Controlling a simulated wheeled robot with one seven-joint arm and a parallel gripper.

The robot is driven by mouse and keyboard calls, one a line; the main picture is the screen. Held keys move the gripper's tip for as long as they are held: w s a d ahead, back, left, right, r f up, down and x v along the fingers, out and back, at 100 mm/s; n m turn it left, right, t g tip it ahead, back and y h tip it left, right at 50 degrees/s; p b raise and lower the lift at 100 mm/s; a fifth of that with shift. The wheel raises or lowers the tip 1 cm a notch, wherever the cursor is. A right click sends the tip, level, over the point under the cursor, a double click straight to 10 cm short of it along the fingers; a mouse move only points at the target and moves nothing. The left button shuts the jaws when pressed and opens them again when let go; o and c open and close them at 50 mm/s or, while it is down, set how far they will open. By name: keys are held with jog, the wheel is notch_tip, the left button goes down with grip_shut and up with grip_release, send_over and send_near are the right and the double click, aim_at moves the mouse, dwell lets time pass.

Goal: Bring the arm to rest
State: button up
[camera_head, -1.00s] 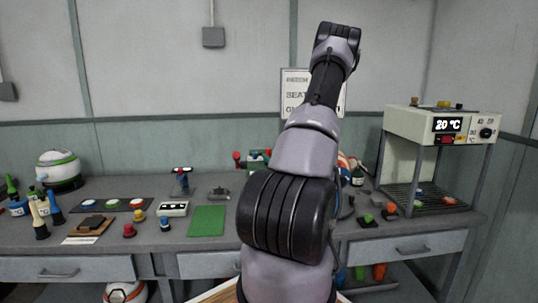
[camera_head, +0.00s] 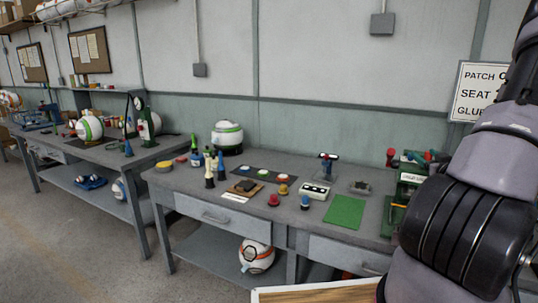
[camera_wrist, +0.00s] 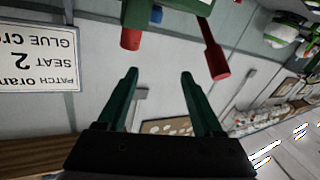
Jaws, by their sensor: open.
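My gripper (camera_wrist: 159,100) shows in the wrist view with its two dark green fingers spread apart and nothing between them. The wrist view is upside down, with the wall sign (camera_wrist: 38,58) at its left. Red-ended handles on a green tool (camera_wrist: 168,18) show beyond the fingers, near the top of the view. In the head view my arm rises along the right edge, and my gripper is out of that frame.
A green rack with red handles (camera_head: 408,178) stands close to my arm. A second bench (camera_head: 60,150) is further left. Open floor (camera_head: 70,240) lies at lower left.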

jog(key=s+a+r+n+g+y, duration=0.1)
jog(key=a+r+n+g+y, duration=0.2)
jog(key=a+r+n+y, duration=0.75)
jog(key=a+r+n+g+y, duration=0.2)
jog(key=a+n+g+y, duration=0.15)
jog(key=a+n, duration=1.35)
jog(key=s+a+r+n+g+h, duration=0.15)
jog(key=s+a+n+g, duration=0.45)
jog(key=n, duration=0.6)
jog(key=s+a+r+n+g+h, duration=0.1)
jog(key=s+a+n+g+h, duration=0.15)
jog(key=s+a+n, duration=0.5)
jog(key=s+d+r+n+t+h, duration=0.2)
jog(key=s+d+r+n, duration=0.1)
jog(key=n, duration=0.7)
jog(key=s+d+r+n+t+h, duration=0.2)
jog(key=s+d+r+n+h, duration=0.1)
jog(key=n, duration=0.7)
jog(key=shift+s+d+r+n, duration=0.3)
jog(key=shift+s+d, duration=0.15)
jog(key=shift+s, duration=0.25)
